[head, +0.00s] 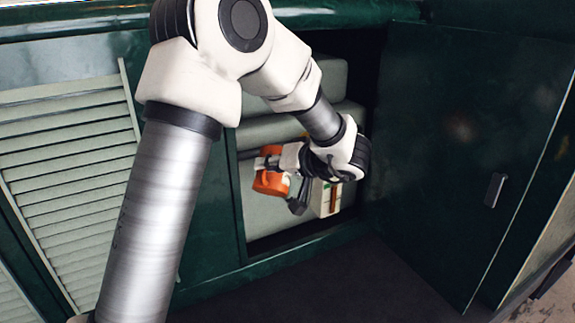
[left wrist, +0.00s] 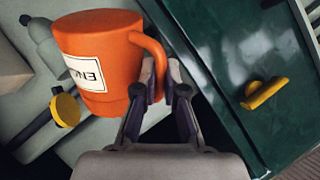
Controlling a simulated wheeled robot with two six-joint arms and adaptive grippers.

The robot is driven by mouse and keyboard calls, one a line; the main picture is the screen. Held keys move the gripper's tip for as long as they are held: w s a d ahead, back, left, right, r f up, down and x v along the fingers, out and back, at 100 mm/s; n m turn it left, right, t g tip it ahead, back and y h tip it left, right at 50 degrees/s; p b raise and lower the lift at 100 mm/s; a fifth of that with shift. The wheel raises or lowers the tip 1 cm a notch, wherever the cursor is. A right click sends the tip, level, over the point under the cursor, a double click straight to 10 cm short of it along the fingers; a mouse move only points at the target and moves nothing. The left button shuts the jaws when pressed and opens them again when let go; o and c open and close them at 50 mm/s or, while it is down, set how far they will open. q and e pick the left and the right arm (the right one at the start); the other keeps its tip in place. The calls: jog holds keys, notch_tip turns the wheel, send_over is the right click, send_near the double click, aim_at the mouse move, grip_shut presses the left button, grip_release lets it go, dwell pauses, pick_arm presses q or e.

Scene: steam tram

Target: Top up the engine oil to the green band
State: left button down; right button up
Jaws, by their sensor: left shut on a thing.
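An orange can (head: 270,183) is inside the open locker, partly hidden by my left arm. In the left wrist view the can (left wrist: 103,55) shows a white label with letters starting "EN", and a loop handle. My left gripper (left wrist: 164,85) is shut on that handle. A yellow round cap (left wrist: 67,110) on a dark stem is beside the can in the left wrist view, apart from it. A pale plate with a brown-orange strip and some green (head: 329,199) is just right of the gripper in the head view. Any oil is hidden. My right gripper is out of view.
The dark green door (head: 455,150) stands open on the right, with a small handle (head: 495,190). A louvred panel (head: 65,170) is on the left. Pale rounded casings (head: 270,130) fill the locker behind my arm. A yellow handle (left wrist: 264,93) shows on green metal.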

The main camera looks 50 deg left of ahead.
aim_at(267, 182)
pick_arm(q)
jog(key=shift+w+a+r+p, duration=0.1)
jog(key=shift+w+r+p, duration=0.05)
jog(key=shift+r+p, duration=0.25)
jog(key=shift+w+a+r+p, duration=0.1)
jog(key=shift+w+r+p, duration=0.05)
jog(key=shift+r+p, duration=0.25)
jog(key=shift+n+t+y, duration=0.3)
jog(key=shift+n+y, duration=0.2)
jog(key=shift+n, duration=0.1)
jog(key=f+b, duration=0.1)
jog(key=b, duration=0.1)
jog(key=s+f+b, duration=0.1)
jog(key=f+b, duration=0.1)
jog(key=b, duration=0.1)
jog(key=d+f+b, duration=0.1)
jog(key=f+b, duration=0.1)
jog(key=shift+s+f+b, duration=0.2)
jog(key=shift+b, duration=0.1)
jog(key=shift+f+b, duration=0.1)
jog(key=shift+b, duration=0.3)
jog(key=shift+d+n, duration=0.1)
jog(key=shift+n, duration=0.2)
notch_tip(267, 182, down, 9)
jog(key=w+n+t+y+b, duration=0.1)
jog(key=n+y+b, duration=0.2)
jog(key=b, duration=1.3)
jog(key=shift+a+n+t+y+b, duration=0.3)
jog(key=shift+a+n+y+b, duration=0.15)
jog(key=shift+n, duration=0.65)
